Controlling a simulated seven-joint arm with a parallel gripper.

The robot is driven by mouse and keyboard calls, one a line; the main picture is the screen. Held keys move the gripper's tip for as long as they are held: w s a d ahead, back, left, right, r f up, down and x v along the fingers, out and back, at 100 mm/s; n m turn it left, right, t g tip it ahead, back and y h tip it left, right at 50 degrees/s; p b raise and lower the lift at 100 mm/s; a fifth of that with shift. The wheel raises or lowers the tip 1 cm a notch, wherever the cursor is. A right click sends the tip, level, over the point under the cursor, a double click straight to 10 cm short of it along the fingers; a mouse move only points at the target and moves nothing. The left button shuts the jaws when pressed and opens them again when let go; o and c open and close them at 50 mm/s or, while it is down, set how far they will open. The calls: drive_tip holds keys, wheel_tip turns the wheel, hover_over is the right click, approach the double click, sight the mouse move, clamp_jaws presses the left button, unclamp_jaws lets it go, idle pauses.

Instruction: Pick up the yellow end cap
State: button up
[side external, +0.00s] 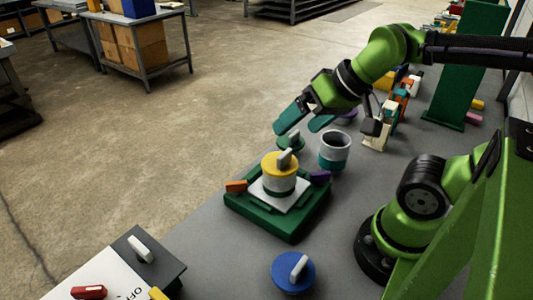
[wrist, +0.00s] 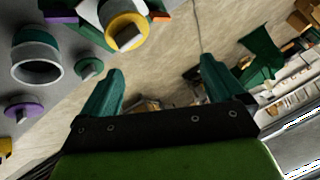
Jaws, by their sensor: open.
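The yellow end cap (side external: 276,168) sits on top of a grey and green cylinder (side external: 279,187), with a pale grey handle on its upper face. The cylinder stands on a white plate in a green tray (side external: 262,215). In the wrist view the yellow cap (wrist: 127,31) shows near the top edge, beyond the fingers. My gripper (side external: 300,122) is open and empty, with teal fingers, above and behind the cap in the side view. In the wrist view the gripper (wrist: 160,80) has its fingers wide apart with nothing between them.
An open grey and teal cylinder (side external: 335,150) stands right of the tray. A green cap (side external: 291,142) lies behind the tray and a blue cap (side external: 293,272) in front. An orange piece (side external: 236,186) and a purple piece (side external: 320,177) are at the tray's sides. Bare table lies around the blue cap.

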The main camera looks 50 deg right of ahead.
drive_tip(key=shift+f, duration=0.1)
drive_tip(key=n+g+h, duration=0.1)
drive_tip(key=n+g, duration=0.3)
drive_tip(key=g, duration=0.1)
hover_over(281, 167)
drive_tip(key=w+d, duration=0.1)
drive_tip(key=d+n+g+h, duration=0.1)
drive_tip(key=d+n+g, duration=0.1)
drive_tip(key=n, duration=0.1)
drive_tip(key=f, duration=1)
drive_tip(key=shift+w+a+f, duration=0.3)
drive_tip(key=shift+w, duration=0.1)
drive_tip(key=shift+s+f, duration=0.2)
drive_tip(key=shift+f, duration=2.5)
drive_tip(key=shift+c, duration=0.2)
